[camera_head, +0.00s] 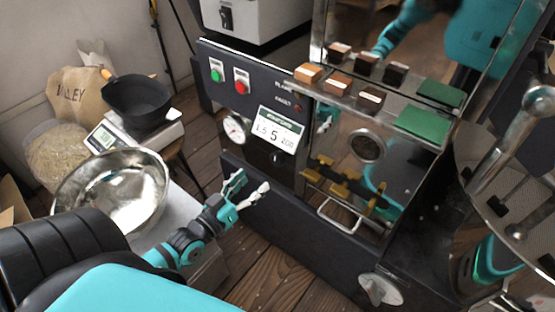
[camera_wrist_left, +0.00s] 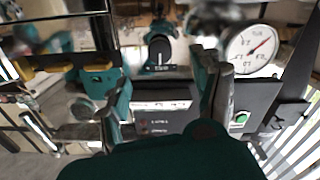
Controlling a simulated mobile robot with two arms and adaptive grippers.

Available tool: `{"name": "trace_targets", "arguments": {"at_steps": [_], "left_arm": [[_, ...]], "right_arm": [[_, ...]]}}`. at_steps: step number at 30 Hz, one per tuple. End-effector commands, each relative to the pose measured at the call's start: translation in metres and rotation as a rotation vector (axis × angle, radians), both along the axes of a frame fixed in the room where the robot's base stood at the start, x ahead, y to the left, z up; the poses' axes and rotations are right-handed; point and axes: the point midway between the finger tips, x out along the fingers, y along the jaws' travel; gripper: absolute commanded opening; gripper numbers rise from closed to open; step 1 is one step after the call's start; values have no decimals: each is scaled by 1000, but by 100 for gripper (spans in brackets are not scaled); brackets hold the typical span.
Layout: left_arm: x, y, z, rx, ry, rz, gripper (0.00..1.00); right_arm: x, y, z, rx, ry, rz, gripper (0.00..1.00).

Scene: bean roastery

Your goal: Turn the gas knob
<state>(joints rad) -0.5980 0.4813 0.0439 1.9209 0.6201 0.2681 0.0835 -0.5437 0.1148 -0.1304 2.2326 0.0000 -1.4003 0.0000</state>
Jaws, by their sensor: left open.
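The gas knob appears to be the small dark round knob (camera_head: 277,158) low on the roaster's black front panel, under the white display. In the left wrist view a black dial knob with a white mark (camera_wrist_left: 160,50) shows beyond the fingers, roughly between them. My left gripper (camera_head: 252,186) is open and empty, in front of the lower panel, below and left of the knob. It looks apart from the panel. In the left wrist view its two fingers (camera_wrist_left: 158,85) stand spread. My right gripper is not seen.
A round gauge (camera_head: 236,128) and the white display (camera_head: 280,130) sit above the knob. Green (camera_head: 216,72) and red (camera_head: 241,83) buttons are higher left.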

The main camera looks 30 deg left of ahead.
Motion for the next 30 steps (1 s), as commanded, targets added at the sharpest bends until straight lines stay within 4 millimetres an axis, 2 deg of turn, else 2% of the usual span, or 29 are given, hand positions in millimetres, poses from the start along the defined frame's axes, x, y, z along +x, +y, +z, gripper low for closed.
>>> {"name": "trace_targets", "arguments": {"at_steps": [3, 9, 15, 21, 28, 30], "left_arm": [[28, -2, 1, 0, -6, 1, 66], [70, -6, 0, -2, -5, 0, 66], [99, -8, 0, 0, -2, 1, 66], [109, -9, 0, 0, 0, 0, 66], [110, -9, 0, 0, 0, 0, 66], [110, -9, 0, 0, 0, 0, 59]], "right_arm": [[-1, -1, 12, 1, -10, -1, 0], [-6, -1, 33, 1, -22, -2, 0], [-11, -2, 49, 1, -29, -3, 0], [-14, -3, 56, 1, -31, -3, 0], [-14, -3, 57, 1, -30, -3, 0], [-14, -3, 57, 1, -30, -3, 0]]}}
